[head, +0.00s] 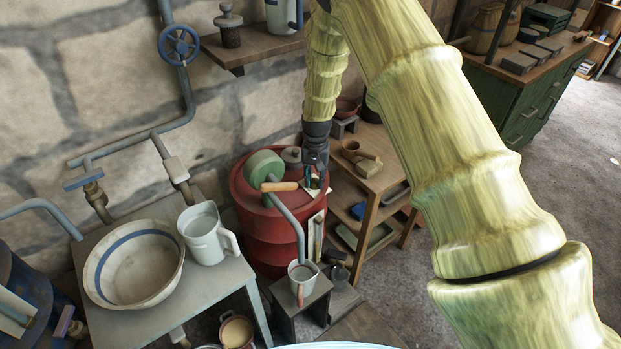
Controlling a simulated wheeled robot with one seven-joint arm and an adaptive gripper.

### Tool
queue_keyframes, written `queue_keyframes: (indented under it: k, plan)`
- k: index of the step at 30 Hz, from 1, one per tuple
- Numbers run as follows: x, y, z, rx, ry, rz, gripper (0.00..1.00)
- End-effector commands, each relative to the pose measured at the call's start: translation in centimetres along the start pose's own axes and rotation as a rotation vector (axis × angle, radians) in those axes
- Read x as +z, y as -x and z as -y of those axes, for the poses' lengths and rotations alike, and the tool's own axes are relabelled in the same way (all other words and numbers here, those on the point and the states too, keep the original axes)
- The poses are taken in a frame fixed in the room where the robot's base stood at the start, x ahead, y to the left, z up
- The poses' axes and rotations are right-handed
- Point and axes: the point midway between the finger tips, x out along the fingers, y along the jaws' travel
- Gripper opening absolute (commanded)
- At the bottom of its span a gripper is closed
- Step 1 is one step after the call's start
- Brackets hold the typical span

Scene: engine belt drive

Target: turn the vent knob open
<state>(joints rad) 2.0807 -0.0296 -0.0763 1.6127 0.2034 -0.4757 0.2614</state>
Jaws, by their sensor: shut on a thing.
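My gripper (315,173) reaches down over the right part of the red drum's top (240,190). Its dark fingers are shut on a small knob (315,184), which I take for the vent knob. The fingers hide most of it, so I cannot tell how far it is turned. A pale card (321,191) lies beside the knob. A green round pump body (263,168) with a wooden handle (280,187) stands on the drum, left of my gripper. A grey spout pipe (290,220) bends from it down toward a mug (303,271).
A grey cap (291,156) stands close behind the pump. A wooden shelf unit (371,205) is close on the right. At left, a table (214,282) holds a bowl (134,264) and a white jug (205,235). A blue valve wheel (179,45) is on the wall pipe.

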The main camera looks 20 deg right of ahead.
Motion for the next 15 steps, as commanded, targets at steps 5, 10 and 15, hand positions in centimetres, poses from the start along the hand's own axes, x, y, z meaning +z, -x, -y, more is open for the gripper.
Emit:
queue_keyframes:
  k: [5, 10, 15]
  plan:
    - [0.77, -0.54, -0.14, 0.005, 0.001, 0.016, 0.36]
    - [0.48, -0.3, -0.02, 0.004, 0.002, 0.009, 0.48]
    - [0.33, -0.15, 0.1, 0.003, 0.003, 0.006, 0.48]
